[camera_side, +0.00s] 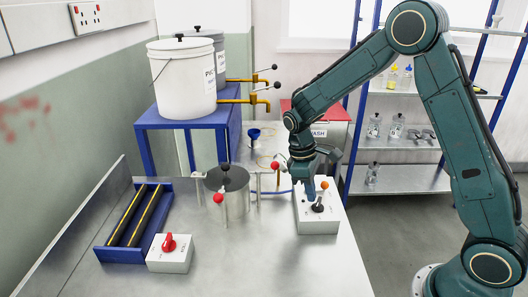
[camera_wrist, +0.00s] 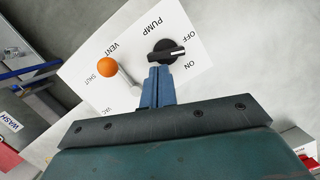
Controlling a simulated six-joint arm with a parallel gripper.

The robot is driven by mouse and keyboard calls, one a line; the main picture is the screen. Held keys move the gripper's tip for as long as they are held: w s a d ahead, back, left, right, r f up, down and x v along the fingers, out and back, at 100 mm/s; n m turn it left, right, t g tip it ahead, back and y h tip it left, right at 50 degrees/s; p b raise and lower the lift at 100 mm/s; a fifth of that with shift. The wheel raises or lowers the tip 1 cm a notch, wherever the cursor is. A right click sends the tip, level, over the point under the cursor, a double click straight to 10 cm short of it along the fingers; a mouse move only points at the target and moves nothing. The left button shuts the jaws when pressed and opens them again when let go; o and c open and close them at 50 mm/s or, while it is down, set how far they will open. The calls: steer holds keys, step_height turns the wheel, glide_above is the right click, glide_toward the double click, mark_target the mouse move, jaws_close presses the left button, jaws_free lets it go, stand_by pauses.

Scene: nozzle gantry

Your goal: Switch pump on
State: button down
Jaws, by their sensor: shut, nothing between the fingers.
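The white pump box (camera_side: 317,226) stands on the bench, right of centre in the side view. Its black pump knob (camera_wrist: 166,53) has labels OFF and ON beside it in the wrist view; the grip bar lies nearly crosswise, its right end pointing between them. I cannot tell its exact setting. The knob also shows in the side view (camera_side: 318,208). My gripper (camera_wrist: 159,70) points down over the box, its blue fingers shut and empty. The tips are right beside the knob and partly overlap its lower edge in view; contact is unclear.
An orange-ball vent lever (camera_wrist: 107,68) rises from the same box. A metal pot (camera_side: 228,192) with red-ball levers, a white box with a red knob (camera_side: 169,243) and a blue rack (camera_side: 133,225) stand to the left. The front bench is clear.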

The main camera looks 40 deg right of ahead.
steer(key=shift+s+d+m, duration=0.2)
steer(key=shift+s+m, duration=0.05)
steer(key=shift+m, duration=0.25)
steer(key=shift+s+d+m, duration=0.15)
steer(key=shift+s+m, duration=0.05)
steer(key=shift+m, duration=0.1)
steer(key=shift+a, duration=0.2)
stand_by(0.3)
steer(key=shift+s+a, duration=0.1)
steer(key=shift+a, duration=0.55)
steer(key=shift+w+a+r, duration=0.1)
steer(key=shift+w+r, duration=0.2)
steer(key=shift+r, duration=0.35)
steer(key=v, duration=0.8)
steer(key=shift+r, duration=0.35)
